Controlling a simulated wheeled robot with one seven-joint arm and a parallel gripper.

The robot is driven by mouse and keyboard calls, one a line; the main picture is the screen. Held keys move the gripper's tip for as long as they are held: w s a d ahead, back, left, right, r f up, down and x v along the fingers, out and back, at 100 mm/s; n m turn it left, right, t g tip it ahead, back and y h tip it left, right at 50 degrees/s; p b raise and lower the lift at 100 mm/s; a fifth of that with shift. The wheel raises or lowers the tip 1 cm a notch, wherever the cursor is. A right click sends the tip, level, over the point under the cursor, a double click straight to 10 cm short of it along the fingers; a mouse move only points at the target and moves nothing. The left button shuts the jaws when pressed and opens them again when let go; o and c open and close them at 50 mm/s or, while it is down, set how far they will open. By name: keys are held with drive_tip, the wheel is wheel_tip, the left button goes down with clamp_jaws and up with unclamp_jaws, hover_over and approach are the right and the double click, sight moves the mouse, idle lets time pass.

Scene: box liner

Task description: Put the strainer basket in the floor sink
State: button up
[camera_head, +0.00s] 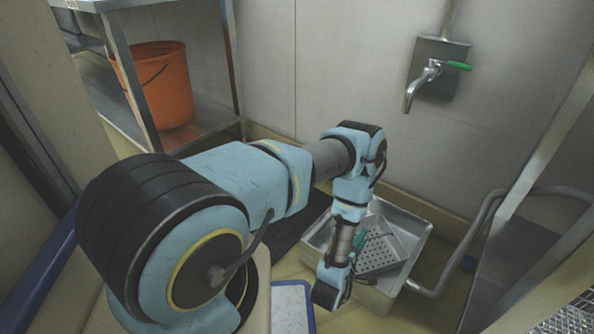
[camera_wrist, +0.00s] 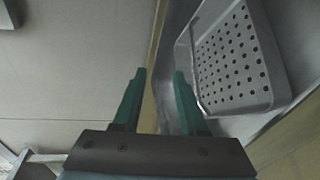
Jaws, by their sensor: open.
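The strainer basket (camera_head: 383,250) is a grey perforated tray. It lies within the outline of the square metal floor sink (camera_head: 418,238) in the head view and looks tilted; I cannot tell how fully it rests on the bottom. In the wrist view the basket (camera_wrist: 236,62) fills the upper right, with the grey sink (camera_wrist: 228,128) around it. My gripper (camera_wrist: 158,74) has two green fingers spread apart with nothing between them. The right finger is close to the basket's left edge; I cannot tell whether they touch. In the head view my arm hides part of the gripper and sink.
A wall tap (camera_head: 430,75) with a green handle is above the sink. A metal shelf with an orange bucket (camera_head: 158,85) stands at the left. A grey pipe (camera_head: 470,235) and a metal stand lie to the right of the sink.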

drive_tip(key=w+a+r+m+g+y, duration=0.35)
drive_tip(key=w+r+m, duration=0.25)
drive_tip(key=w+r, duration=0.9)
drive_tip(key=a+r+m+g+y, duration=0.3)
drive_tip(key=a+r, duration=0.8)
drive_tip(key=a, duration=0.1)
drive_tip(key=s+a+r+m+g+y, duration=0.1)
drive_tip(key=s+a+r+m+g, duration=0.1)
drive_tip(key=s+a+r, duration=0.4)
drive_tip(key=s+a+r+m+g+y, duration=0.1)
drive_tip(key=s+a+r+m+g, duration=0.1)
drive_tip(key=s+a+r, duration=0.5)
drive_tip(key=s+a, duration=0.1)
drive_tip(key=s, duration=0.3)
drive_tip(key=shift+s+a+y, duration=0.2)
drive_tip(key=shift+s+y, duration=0.15)
